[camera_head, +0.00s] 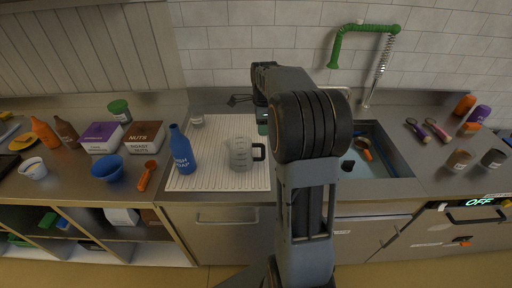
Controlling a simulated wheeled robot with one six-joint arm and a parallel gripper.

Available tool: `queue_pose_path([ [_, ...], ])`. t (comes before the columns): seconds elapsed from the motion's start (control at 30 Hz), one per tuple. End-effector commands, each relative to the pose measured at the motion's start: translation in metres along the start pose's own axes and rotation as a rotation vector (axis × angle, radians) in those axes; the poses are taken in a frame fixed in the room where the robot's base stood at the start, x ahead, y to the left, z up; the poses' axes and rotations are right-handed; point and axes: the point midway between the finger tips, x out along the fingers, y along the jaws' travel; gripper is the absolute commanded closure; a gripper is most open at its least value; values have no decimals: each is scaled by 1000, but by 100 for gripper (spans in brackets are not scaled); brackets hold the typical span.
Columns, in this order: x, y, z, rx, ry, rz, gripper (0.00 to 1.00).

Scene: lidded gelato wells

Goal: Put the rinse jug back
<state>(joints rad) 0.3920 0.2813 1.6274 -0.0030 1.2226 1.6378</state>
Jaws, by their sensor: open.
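The rinse jug (240,154) is a clear grey measuring jug with a black handle on its right side. It stands upright on the white ribbed drain mat (218,128), left of the sink. My gripper (236,100) is behind the jug and apart from it, with its jaws pointing left. It is open and looks empty. My arm hides part of the sink and the mat's right edge.
A blue bottle (181,150) stands left of the jug, and a small jar (197,121) stands behind. The sink (382,140) holds an orange-handled tool (364,149). A green tap (341,45) rises at the back. Boxes and a blue bowl (108,167) are further left.

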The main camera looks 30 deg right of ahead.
Motion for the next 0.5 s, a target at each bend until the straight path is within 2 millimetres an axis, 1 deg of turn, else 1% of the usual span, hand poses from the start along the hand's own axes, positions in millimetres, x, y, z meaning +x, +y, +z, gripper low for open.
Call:
queue_pose_path([
  [0.07,-10,12,9,-103,-1,-22,57],
  [0.17,-23,38,26,-328,1,-66,57],
  [0.27,-34,73,44,-618,13,-122,57],
  [0.3,-37,88,50,-739,21,-146,57],
  [0.37,-40,110,58,-917,36,-180,57],
  [0.4,-41,124,62,-1034,48,-203,57],
  [0.5,-40,157,70,-1305,84,-256,57],
])
